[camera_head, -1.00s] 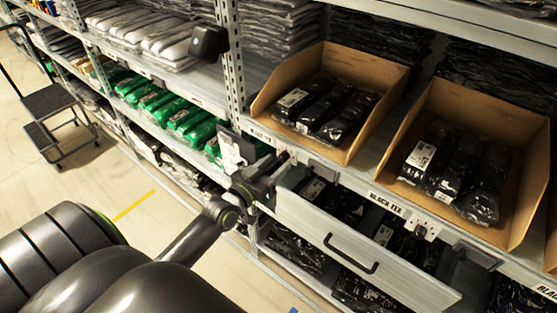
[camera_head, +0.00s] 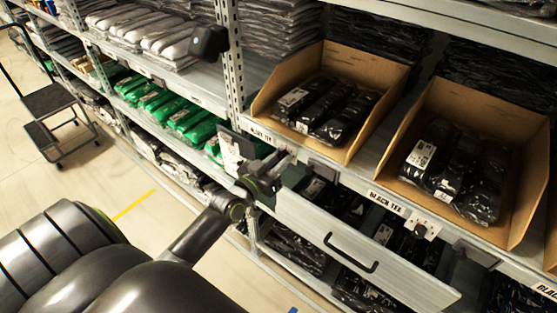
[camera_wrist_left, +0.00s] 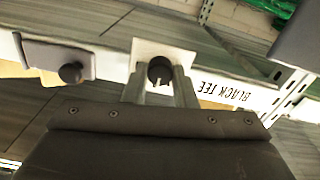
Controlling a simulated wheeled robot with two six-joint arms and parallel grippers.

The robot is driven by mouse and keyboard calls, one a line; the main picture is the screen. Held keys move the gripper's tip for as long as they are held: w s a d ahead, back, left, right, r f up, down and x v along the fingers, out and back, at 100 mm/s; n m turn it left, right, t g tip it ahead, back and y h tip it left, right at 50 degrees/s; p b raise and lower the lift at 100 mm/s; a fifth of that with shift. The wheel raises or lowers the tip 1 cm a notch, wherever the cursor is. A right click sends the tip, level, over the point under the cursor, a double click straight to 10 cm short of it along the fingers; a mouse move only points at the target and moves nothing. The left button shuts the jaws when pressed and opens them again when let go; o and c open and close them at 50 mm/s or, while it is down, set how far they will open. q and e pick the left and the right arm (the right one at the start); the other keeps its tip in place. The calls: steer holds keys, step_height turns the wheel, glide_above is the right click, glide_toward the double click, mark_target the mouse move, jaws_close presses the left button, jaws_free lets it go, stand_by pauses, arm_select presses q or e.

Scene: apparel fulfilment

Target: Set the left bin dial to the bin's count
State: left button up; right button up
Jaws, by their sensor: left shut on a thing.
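The left cardboard bin (camera_head: 362,75) holds three black-wrapped packs (camera_head: 325,107). My left gripper (camera_head: 284,159) is at the shelf edge, below the bin's left front corner. It covers most of the dial there in the head view. In the left wrist view my left gripper (camera_wrist_left: 160,88) has its two fingers on either side of the dial's black knob (camera_wrist_left: 160,68), shut on it. The knob sits on a white plate (camera_wrist_left: 150,48); a light mark shows on its lower part. The dial's numbers are not readable. My right gripper is not in view.
A second cardboard bin (camera_head: 527,128) with black packs stands to the right, with another dial (camera_head: 422,228) below it. A grey unit with a black knob (camera_wrist_left: 72,73) sits beside the dial.

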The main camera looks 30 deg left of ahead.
arm_select(q)
steer(key=n, duration=0.4)
steer(key=shift+n+p, duration=0.4)
steer(key=shift+n, duration=1.4)
steer(key=o, duration=1)
